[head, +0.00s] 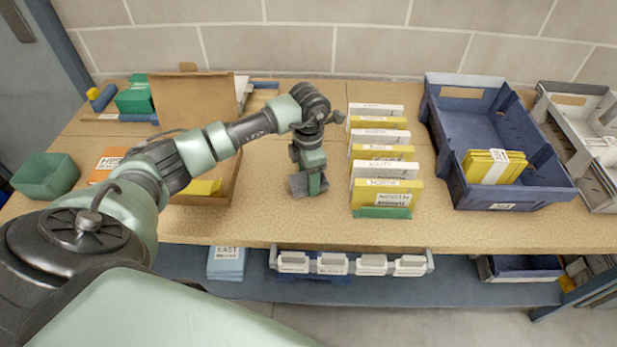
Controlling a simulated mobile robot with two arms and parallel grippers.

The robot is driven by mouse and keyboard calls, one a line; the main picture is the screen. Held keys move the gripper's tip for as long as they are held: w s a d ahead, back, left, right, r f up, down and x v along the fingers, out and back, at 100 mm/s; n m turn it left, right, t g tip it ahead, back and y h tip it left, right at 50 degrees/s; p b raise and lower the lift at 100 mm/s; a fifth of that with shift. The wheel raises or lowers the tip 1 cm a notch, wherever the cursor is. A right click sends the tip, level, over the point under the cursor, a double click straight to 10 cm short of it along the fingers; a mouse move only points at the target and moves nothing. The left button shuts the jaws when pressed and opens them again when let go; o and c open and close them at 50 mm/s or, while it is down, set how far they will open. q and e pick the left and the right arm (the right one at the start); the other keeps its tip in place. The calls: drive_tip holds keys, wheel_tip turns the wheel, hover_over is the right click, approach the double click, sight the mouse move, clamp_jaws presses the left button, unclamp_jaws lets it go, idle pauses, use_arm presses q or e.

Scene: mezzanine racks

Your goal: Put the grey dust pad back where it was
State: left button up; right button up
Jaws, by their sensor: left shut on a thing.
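My left gripper (312,186) points down over the middle of the wooden bench (300,222). It is shut on the grey dust pad (299,185), a small dark grey block at its fingertips. The pad is at or just above the bench top; I cannot tell whether it touches. It is between the open cardboard box on the left and the row of yellow and white cards on the right. My right gripper is not in view.
The cardboard box (195,100) stands left of the gripper, partly behind my arm. Labelled cards (387,193) stand in a row to the right. A blue crate (459,179) holds yellow packs. A grey crate (565,142) is further right. A green bin (45,176) sits far left.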

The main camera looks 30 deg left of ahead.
use_arm(q)
drive_tip(key=shift+f, duration=0.75)
drive_tip(key=o, duration=1.3)
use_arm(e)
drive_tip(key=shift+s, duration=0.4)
use_arm(q)
drive_tip(key=shift+r, duration=0.15)
